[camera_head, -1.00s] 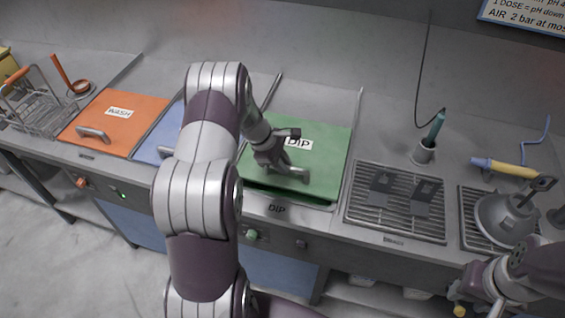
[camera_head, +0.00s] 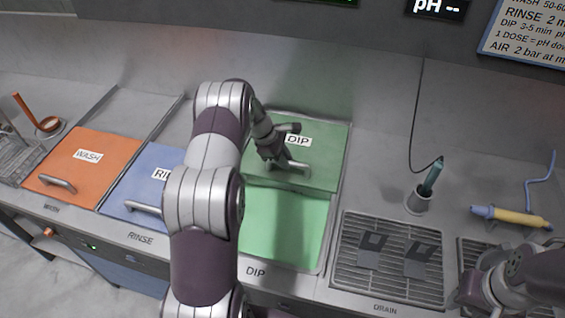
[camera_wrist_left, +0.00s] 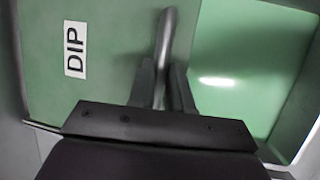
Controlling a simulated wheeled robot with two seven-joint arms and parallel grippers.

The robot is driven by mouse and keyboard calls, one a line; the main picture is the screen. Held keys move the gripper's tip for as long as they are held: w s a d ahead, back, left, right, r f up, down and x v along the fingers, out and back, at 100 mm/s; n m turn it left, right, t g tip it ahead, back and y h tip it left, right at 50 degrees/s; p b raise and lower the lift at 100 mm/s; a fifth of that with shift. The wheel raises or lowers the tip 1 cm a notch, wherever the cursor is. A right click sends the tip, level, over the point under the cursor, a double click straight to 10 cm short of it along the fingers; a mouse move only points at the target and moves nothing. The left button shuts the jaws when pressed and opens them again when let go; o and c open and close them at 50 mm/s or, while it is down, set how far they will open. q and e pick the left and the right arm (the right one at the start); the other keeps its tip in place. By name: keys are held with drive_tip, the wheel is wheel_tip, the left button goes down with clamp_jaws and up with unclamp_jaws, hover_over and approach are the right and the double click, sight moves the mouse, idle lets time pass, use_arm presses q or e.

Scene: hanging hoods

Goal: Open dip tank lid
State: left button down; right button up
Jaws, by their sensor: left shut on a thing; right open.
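The green dip tank lid (camera_head: 322,172) with its DIP label (camera_head: 299,140) is slid back, away from the front edge. The front part of the dip tank (camera_head: 285,228) is uncovered and shows light green liquid. My left gripper (camera_head: 290,165) is shut on the lid's metal bar handle (camera_head: 303,170). The left wrist view shows the handle (camera_wrist_left: 165,45) between the two fingers (camera_wrist_left: 160,85), with the lid (camera_wrist_left: 110,60) on the left and the liquid (camera_wrist_left: 245,70) on the right. My right gripper (camera_head: 480,290) is at the lower right, its fingers partly hidden.
The blue RINSE lid (camera_head: 160,172) and orange WASH lid (camera_head: 100,155) are to the left, in place. A drain grid (camera_head: 385,280) with two dark plates is to the right.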

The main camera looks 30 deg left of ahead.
use_arm(q)
drive_tip(key=shift+w+a+r, duration=0.15)
drive_tip(key=c, duration=1.1)
unclamp_jaws()
drive_tip(key=shift+o, duration=0.2)
drive_tip(key=shift+s, duration=0.2)
drive_tip(key=v, duration=1.2)
drive_tip(key=shift+a+r, duration=0.15)
drive_tip(key=shift+r, duration=0.15)
drive_tip(key=shift+s, duration=0.1)
